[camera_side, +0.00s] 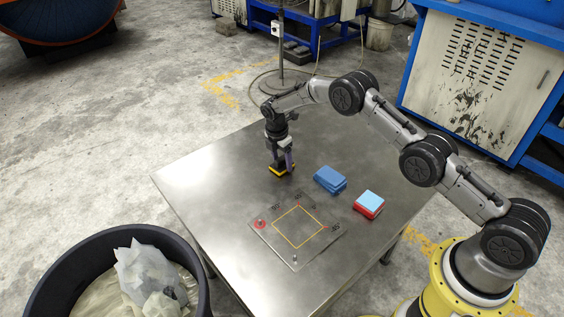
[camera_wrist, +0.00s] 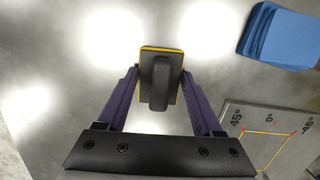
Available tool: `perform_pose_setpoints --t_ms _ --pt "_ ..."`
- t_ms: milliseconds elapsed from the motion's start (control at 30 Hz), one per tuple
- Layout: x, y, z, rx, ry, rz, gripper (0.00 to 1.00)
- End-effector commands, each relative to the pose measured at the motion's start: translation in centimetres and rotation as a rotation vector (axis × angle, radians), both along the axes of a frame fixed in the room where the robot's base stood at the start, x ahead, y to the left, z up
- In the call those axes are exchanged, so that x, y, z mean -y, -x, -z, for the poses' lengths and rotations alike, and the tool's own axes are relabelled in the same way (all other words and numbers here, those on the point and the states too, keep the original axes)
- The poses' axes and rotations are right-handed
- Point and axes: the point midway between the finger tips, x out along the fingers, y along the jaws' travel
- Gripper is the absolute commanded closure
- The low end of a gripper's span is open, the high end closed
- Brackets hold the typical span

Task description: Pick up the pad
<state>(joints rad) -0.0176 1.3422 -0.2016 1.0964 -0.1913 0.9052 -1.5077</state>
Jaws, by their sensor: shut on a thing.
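A yellow-edged pad (camera_wrist: 148,60) with a dark grey handle is in the middle of the wrist view. It also shows in the side view as a small yellow and black block (camera_side: 281,171), at or just above the table top; I cannot tell which. My gripper (camera_side: 281,160) points straight down over it. In the wrist view the two purple fingers of my gripper (camera_wrist: 160,88) stand on either side of the pad and are shut on it. The handle lies between the fingers. The pad's underside is hidden.
A blue stack (camera_side: 330,180) and a light blue and red stack (camera_side: 369,203) sit right of my gripper. A marked plate (camera_side: 265,238) with a yellow square lies in front. A black bin (camera_side: 80,245) stands at the table's left front. The table's left (camera_side: 205,180) is clear.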

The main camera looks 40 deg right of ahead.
Motion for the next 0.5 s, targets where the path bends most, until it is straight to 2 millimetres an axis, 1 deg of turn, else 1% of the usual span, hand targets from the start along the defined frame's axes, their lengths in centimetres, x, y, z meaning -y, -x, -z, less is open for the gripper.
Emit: perform_pose_setpoints --t_ms 167,233,367,500 --pt "0.0 -0.1 -1.7 0.003 0.000 0.000 0.89" --pt "0.0 -0.2 -3.1 0.005 0.000 -0.001 0.89" --pt "-0.1 1.6 -5.0 0.001 0.000 0.000 0.89" --pt "-0.2 3.7 -7.6 0.003 0.000 0.000 0.89"
